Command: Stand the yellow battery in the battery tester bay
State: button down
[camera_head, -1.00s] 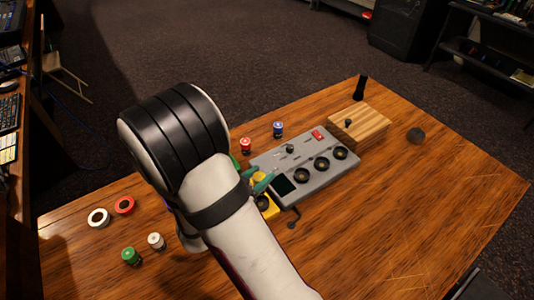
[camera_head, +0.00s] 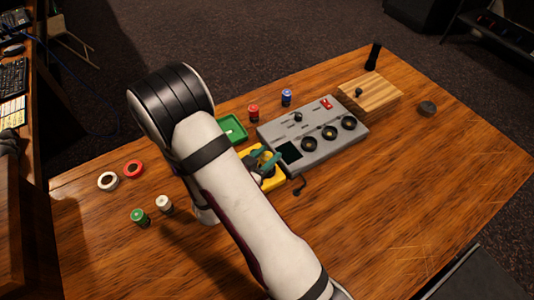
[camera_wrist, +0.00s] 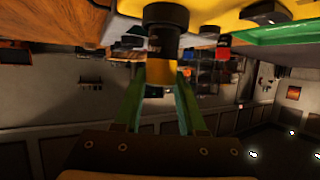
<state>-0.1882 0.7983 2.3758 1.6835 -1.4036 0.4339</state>
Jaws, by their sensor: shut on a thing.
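The yellow battery (camera_wrist: 165,72), with a dark lower part, is clasped between the green fingers of my gripper (camera_wrist: 163,88) in the wrist view. Its dark end points at a dark round bay in the yellow battery tester (camera_wrist: 222,12). I cannot tell whether that end is inside the bay or just at its mouth. In the head view my gripper (camera_head: 262,165) is over the yellow tester (camera_head: 272,184), which sits against the left end of the grey mixing desk (camera_head: 312,138). My arm and fingers hide the battery there.
A green tray (camera_head: 233,128) lies behind the tester. Red (camera_head: 254,112) and blue (camera_head: 286,97) batteries stand behind the desk. A wooden block (camera_head: 370,92) is at right. The front table is clear.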

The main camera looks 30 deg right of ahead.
jog(key=shift+f, duration=0.65)
dwell(0.7)
jog(key=c, duration=0.8)
grip_release()
jog(key=shift+o, duration=0.2)
jog(key=v, duration=1.1)
